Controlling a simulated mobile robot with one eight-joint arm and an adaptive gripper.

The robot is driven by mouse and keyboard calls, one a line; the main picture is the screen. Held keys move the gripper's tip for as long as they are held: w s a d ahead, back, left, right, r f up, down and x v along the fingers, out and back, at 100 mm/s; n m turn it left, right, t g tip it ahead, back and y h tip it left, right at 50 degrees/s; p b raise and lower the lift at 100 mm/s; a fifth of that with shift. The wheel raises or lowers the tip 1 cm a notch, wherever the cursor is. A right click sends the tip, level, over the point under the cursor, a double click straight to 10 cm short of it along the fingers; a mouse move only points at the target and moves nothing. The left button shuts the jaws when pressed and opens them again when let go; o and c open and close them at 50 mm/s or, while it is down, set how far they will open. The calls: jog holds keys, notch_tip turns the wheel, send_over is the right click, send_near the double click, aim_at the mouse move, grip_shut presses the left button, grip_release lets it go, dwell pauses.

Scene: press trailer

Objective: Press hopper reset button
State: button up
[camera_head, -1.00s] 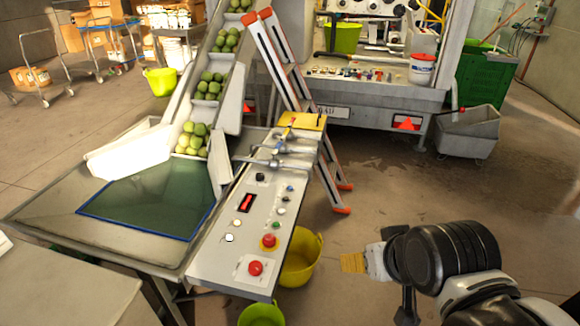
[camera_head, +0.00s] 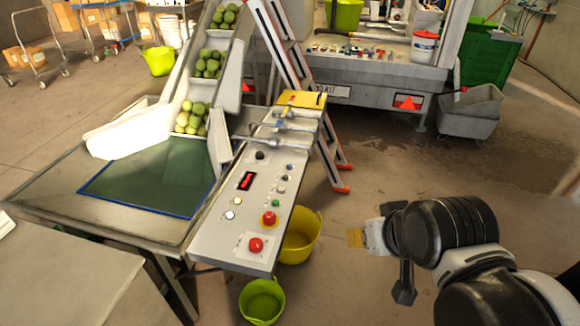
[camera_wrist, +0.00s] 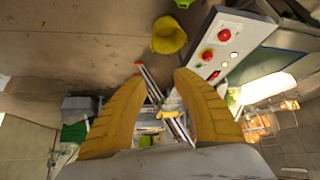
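The hopper's control panel (camera_head: 214,246) slopes beside the green hopper bed (camera_head: 150,178). Near its front edge is a red button (camera_head: 255,245) on a pale plate, with a red button on a yellow base (camera_head: 269,218) above it.
A yellow bucket (camera_head: 301,236) and a green bucket (camera_head: 262,302) stand beside and below the panel. An orange-edged ladder (camera_head: 284,62) rises behind it. A grey cart (camera_head: 468,118) stands at back right. The floor between the panel and my arm is mostly clear.

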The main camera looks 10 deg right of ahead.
grip_shut()
dwell(1.0)
